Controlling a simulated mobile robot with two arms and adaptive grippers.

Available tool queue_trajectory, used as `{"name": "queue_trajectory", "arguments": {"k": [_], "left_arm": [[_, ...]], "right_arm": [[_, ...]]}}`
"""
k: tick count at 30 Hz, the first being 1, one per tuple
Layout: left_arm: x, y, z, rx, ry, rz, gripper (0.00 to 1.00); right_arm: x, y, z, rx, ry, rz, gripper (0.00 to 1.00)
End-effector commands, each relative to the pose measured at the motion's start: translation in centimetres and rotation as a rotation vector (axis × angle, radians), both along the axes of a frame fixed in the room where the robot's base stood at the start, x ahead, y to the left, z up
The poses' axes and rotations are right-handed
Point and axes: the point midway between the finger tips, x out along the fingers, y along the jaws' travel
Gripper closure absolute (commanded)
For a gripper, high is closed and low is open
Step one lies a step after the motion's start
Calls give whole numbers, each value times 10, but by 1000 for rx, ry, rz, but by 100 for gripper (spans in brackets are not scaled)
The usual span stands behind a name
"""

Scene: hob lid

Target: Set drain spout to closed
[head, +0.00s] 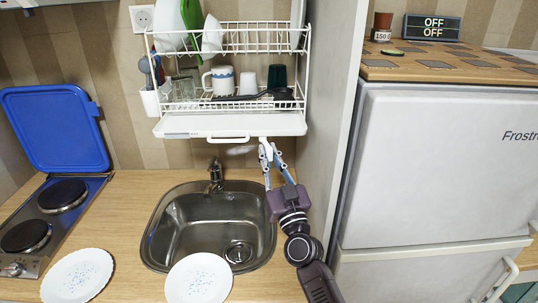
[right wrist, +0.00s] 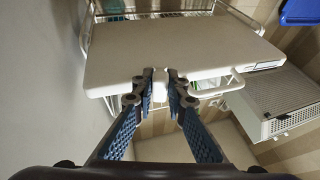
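The dish rack (head: 232,40) hangs on the wall above the sink, with a white drip tray (head: 200,126) under it. A white loop (head: 228,139) sits at the tray's lower front edge; it also shows in the right wrist view (right wrist: 215,88). I cannot make out for certain which part is the drain spout, nor its setting. My right gripper (head: 265,147) is at the tray's underside, right of the loop. In the right wrist view its fingertips (right wrist: 160,78) are close together, with something white between or behind them. Whether they grip it is unclear. My left gripper is out of view.
The steel sink (head: 165,238) and its tap (head: 215,174) are below. A tall side panel (head: 335,90) and the fridge (head: 430,170) stand close on the right. Plates (head: 200,279) lie on the counter, and the hob with its raised blue lid (head: 55,125) is left.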

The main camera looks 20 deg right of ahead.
Motion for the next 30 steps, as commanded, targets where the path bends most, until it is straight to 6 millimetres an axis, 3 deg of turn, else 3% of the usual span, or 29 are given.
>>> {"name": "queue_trajectory", "arguments": {"k": [3,8,18,28,29,30], "left_arm": [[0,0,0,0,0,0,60],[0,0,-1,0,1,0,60],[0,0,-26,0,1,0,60],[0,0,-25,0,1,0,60],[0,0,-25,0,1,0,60],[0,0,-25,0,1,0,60]], "right_arm": [[0,0,0,0,0,0,100],[0,0,-1,-1,0,3,100],[0,-7,-1,-4,-4,120,100],[0,-7,0,0,0,131,100],[0,-7,0,0,0,131,87],[0,-7,0,0,0,131,83]]}}
